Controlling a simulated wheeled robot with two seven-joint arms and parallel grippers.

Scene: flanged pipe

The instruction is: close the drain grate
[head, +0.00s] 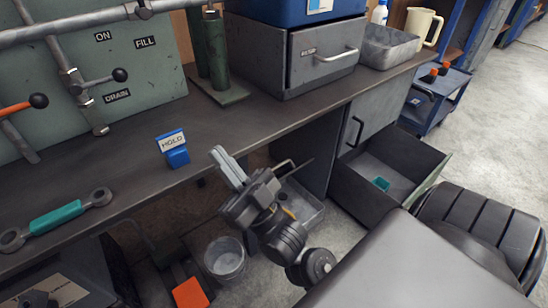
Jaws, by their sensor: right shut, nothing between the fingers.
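My right gripper (229,166) is in front of the bench edge, its two grey fingers close together and pointing up and left. It is shut and empty. Behind and to the right of it, low under the bench, is a grey metal drain basin (311,211). A thin dark panel with a pale loop handle (284,164) stands tilted over the basin; it looks like the drain grate, raised, but my gripper hides part of it. I cannot see its hinge. The gripper appears apart from the handle. My left gripper is not in view.
A grey bucket (225,258) and an orange pedal (190,293) are on the floor below. An open drawer (408,172) juts out at right. The bench top (240,118) holds a blue HOLD sign (174,149) and a teal-handled wrench (56,218).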

